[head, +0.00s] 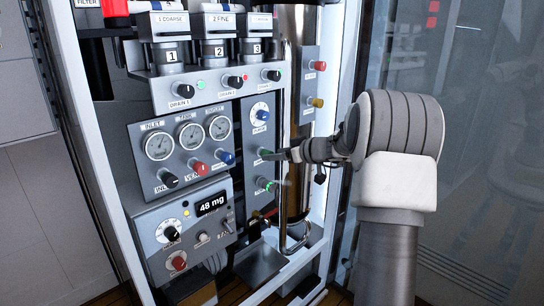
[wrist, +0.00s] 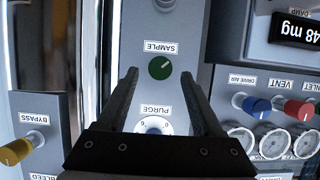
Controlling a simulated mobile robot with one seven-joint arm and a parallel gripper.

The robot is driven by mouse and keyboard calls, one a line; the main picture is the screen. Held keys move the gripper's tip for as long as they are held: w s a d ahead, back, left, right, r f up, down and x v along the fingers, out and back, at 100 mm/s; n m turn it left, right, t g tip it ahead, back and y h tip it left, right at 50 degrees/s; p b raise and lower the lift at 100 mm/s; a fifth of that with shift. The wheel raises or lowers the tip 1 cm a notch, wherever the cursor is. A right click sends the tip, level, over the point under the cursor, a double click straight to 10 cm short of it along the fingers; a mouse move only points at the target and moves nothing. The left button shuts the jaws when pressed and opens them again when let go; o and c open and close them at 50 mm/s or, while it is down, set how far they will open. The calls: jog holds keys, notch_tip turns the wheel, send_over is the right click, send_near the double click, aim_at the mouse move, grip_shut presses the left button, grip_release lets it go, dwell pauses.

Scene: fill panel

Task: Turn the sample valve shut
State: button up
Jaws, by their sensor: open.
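The sample valve is a round dark green knob (wrist: 160,68) with a pale pointer line, under an upside-down SAMPLE label in the wrist view. In the head view a green knob (head: 264,153) shows on the narrow panel strip, just left of my gripper's tips. My gripper (wrist: 159,75) is open and empty, with one finger on each side of the knob in the wrist view. Gaps show between both fingers and the knob. I cannot tell how deep the fingertips reach around it. My gripper also shows in the head view (head: 282,155), pointing left at the panel.
The purge dial (wrist: 154,126) sits beside the knob, partly behind my gripper. A tall metal cylinder (head: 298,80), a yellow bypass knob (wrist: 15,151) and a display reading 48 mg (head: 212,203) are near.

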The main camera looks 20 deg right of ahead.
jog(key=shift+x, duration=1.25)
grip_shut()
